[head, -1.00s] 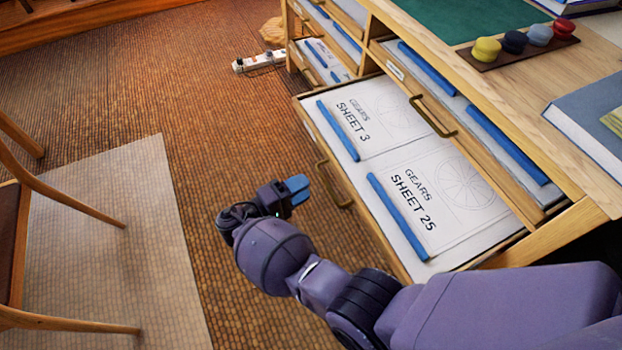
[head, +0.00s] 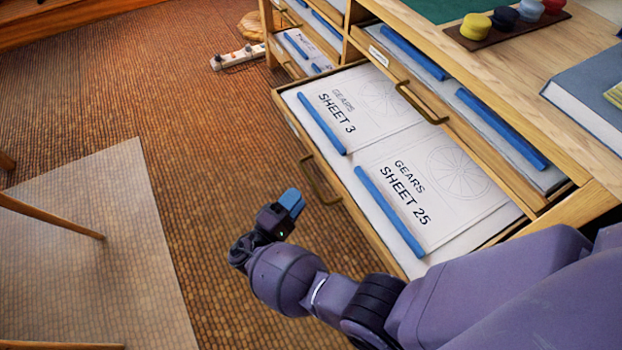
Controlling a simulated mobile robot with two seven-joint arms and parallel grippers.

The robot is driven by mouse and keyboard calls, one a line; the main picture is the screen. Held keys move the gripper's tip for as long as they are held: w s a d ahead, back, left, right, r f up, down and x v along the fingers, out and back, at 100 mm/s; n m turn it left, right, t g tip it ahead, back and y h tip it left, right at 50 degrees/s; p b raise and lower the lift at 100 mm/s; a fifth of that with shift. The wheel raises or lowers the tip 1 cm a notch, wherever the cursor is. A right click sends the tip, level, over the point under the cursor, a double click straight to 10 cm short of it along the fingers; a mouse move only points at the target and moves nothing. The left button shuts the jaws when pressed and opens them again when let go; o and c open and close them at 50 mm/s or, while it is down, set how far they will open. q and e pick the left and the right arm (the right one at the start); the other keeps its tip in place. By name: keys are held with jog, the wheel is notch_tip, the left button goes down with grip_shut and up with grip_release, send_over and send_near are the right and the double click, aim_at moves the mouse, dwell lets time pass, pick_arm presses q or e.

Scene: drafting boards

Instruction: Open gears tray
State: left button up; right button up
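The gears tray (head: 281,94) is a wide wooden drawer pulled out from the cabinet. Two drawings lie in it, gears sheet 3 (head: 365,105) and gears sheet 25 (head: 445,185), each with a blue bar along its left edge. Its brass handle (head: 320,182) is on the front face. My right gripper (head: 291,203) is in front of the tray, a little left of and below the handle, apart from it. Its blue fingertips look close together, and I cannot tell whether they are shut. My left gripper is not in view.
Another tray with a brass handle (head: 422,104) sits above the gears tray. The board top holds a green mat (head: 440,8), a rack of colored knobs (head: 505,22) and a blue book (head: 590,90). A power strip (head: 238,57) lies on the floor. A chair stands left; floor before the tray is clear.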

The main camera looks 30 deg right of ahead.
aim_at(312, 180)
jog(key=x, duration=0.6)
jog(key=shift+w+d, duration=0.1)
jog(key=shift+d, duration=0.15)
grip_shut()
